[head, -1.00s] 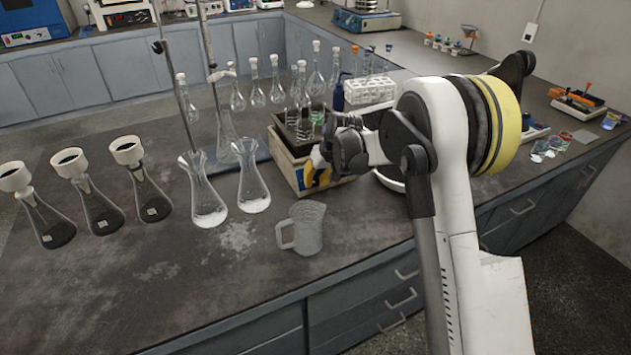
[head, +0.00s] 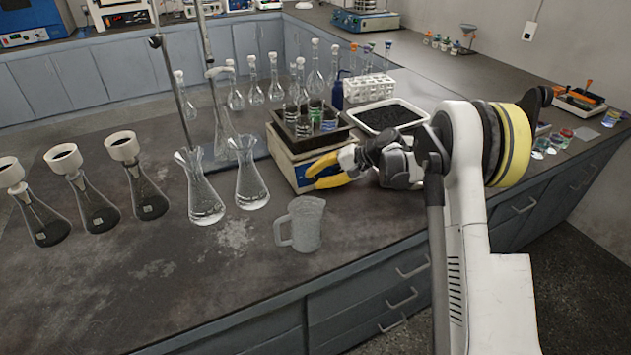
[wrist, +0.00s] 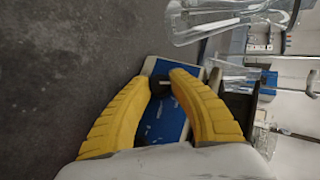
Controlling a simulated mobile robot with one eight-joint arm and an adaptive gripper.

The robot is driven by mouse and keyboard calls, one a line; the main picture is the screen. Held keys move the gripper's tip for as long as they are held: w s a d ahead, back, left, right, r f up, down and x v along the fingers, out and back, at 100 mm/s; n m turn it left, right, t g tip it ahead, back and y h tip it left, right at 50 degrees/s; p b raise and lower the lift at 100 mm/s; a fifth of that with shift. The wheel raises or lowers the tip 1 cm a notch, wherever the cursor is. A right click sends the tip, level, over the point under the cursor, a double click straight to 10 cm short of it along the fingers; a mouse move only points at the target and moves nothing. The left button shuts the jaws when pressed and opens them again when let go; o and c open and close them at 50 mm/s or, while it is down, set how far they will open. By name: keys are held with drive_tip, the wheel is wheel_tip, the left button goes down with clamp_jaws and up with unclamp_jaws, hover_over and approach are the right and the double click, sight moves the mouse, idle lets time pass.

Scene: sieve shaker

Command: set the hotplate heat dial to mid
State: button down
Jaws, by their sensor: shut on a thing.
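The hotplate (head: 293,166) is a pale box with a blue front panel, standing on the bench under a dark tray of bottles. Its blue panel (wrist: 165,122) also shows in the wrist view. My gripper (head: 312,178) has yellow fingers and is at the hotplate's front, reaching in from the right. In the wrist view, my fingertips (wrist: 163,80) are closed on the black heat dial (wrist: 160,86). The fingers hide much of the dial, and I cannot read its pointer or setting. In the head view the dial is hidden behind the fingers.
A glass jug (head: 305,225) stands close in front of the hotplate. A conical flask (head: 250,185) is left of it, with more flasks farther left. A white tray of black grains (head: 390,115) and a white tube rack (head: 368,88) stand behind. Bare bench lies front left.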

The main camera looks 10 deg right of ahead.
drive_tip(key=m+y, duration=0.1)
drive_tip(key=m+t+y+b, duration=0.1)
drive_tip(key=m+b, duration=0.1)
drive_tip(key=shift+f+y, duration=0.25)
drive_tip(key=shift+y, duration=0.15)
drive_tip(key=shift+m+t+y, duration=1)
drive_tip(key=shift+m+t, duration=0.3)
drive_tip(key=shift+m, duration=0.5)
drive_tip(key=shift+r, duration=0.1)
drive_tip(key=c, duration=1.2)
unclamp_jaws()
drive_tip(key=shift+a, duration=0.1)
drive_tip(key=v, duration=1.2)
drive_tip(key=shift+s, duration=0.1)
